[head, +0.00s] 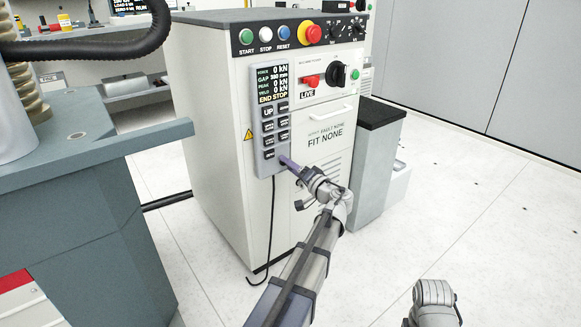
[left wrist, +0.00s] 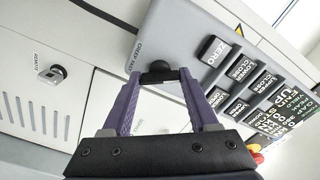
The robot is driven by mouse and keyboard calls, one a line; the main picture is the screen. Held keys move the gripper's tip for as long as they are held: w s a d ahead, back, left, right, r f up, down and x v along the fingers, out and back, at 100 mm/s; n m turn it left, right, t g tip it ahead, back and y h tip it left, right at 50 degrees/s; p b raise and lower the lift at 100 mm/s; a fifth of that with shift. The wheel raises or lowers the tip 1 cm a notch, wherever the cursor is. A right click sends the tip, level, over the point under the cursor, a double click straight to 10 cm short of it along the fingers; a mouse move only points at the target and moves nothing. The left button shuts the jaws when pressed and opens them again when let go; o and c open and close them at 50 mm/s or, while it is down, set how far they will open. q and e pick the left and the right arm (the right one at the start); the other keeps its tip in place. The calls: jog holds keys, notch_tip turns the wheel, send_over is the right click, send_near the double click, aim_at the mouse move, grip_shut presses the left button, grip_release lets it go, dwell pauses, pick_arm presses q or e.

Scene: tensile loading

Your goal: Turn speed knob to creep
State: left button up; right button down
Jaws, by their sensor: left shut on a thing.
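The speed knob (left wrist: 158,68) is a small black knob near the lower end of the grey control pendant (left wrist: 200,62), beside a small creep/fast label. My left gripper (left wrist: 159,76) has its two purple fingers on either side of the knob, shut on it. In the head view my left gripper (head: 287,162) reaches the bottom of the pendant (head: 266,130) and hides most of the knob. The way the knob points cannot be made out.
The pendant hangs on the side of a white machine cabinet (head: 213,120), its display reading "END STOP". A red emergency button (head: 309,34) sits on the panel above. A grey-blue bench (head: 80,160) stands at left, a black-topped box (head: 380,115) at right. The floor in front is clear.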

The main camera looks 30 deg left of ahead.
pick_arm(q)
jog(key=shift+n, duration=1.2)
jog(key=o, duration=1.4)
jog(key=v, duration=0.8)
